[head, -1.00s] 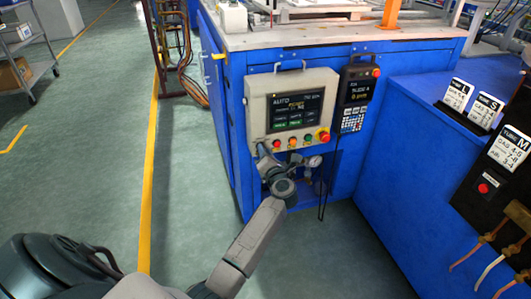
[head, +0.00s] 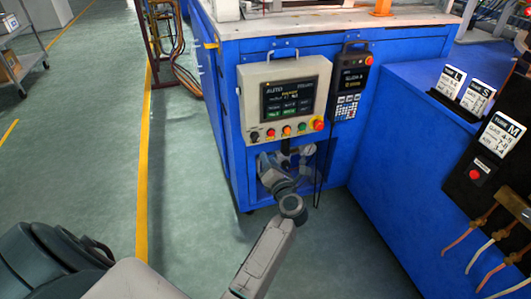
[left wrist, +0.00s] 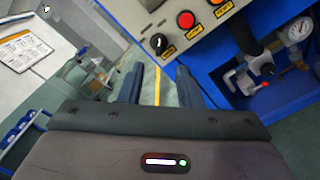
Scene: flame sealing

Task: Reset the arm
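The control panel (head: 285,98), a beige box with a dark screen and a row of coloured buttons and a red knob, hangs on the blue bench front. My left gripper (head: 266,165) is just below it, pointing away from me and partly hidden by its own wrist. In the left wrist view its two dark fingers (left wrist: 160,80) stand apart with only floor and a yellow line between them. It looks open and empty. The panel's lower edge (left wrist: 212,28) with its buttons is above the fingers there. My right gripper is not in view.
A pressure gauge (left wrist: 298,30) with a valve sits in a recess of the blue bench (head: 225,60), right of the fingers. A handheld pendant (head: 349,85) hangs beside the panel. A blue cabinet (head: 400,150) stands at right.

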